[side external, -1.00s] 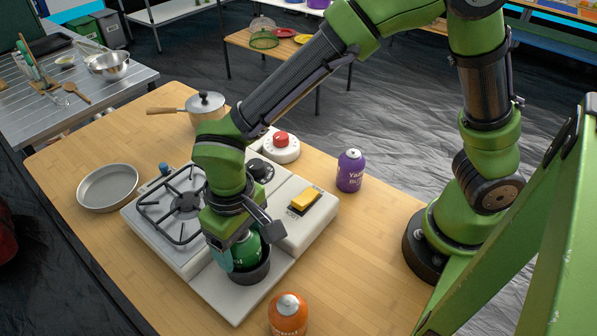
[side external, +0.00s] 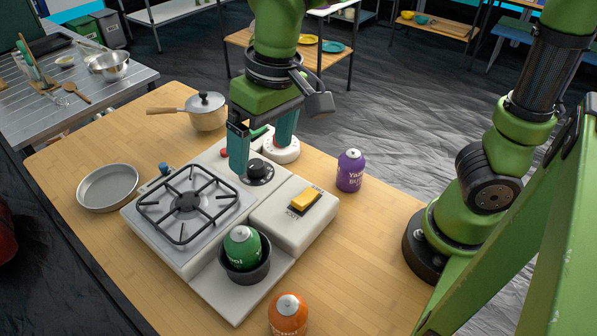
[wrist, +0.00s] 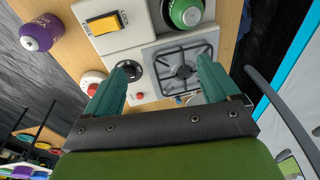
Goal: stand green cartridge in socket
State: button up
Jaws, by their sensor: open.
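The green cartridge (side external: 242,244) sits in the dark round socket (side external: 246,272) at the front of the stove unit. It leans a little to the left in the side view, and its base is hidden by the socket wall. The cartridge also shows at the top of the wrist view (wrist: 184,13). My gripper (side external: 262,157) is open and empty, with teal fingers, above the back of the stove near the black knob (side external: 260,171). It is well apart from the cartridge.
The burner (side external: 187,203) and the yellow lock switch (side external: 304,201) are on the stove unit. A purple cartridge (side external: 351,171) stands to its right and an orange cartridge (side external: 288,315) in front. A pan (side external: 108,187) and a lidded pot (side external: 207,112) stand on the wooden table.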

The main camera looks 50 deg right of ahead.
jog(key=s+d+m+t, duration=0.1)
jog(key=s+d+t, duration=0.1)
jog(key=d, duration=0.5)
jog(key=s+d+r+m+t, duration=0.1)
jog(key=s+d+m+t, duration=0.1)
jog(key=d, duration=0.6)
jog(key=shift+s+d+r+m+t+y, duration=0.25)
jog(key=shift+s+t, duration=0.3)
jog(key=shift+t, duration=0.35)
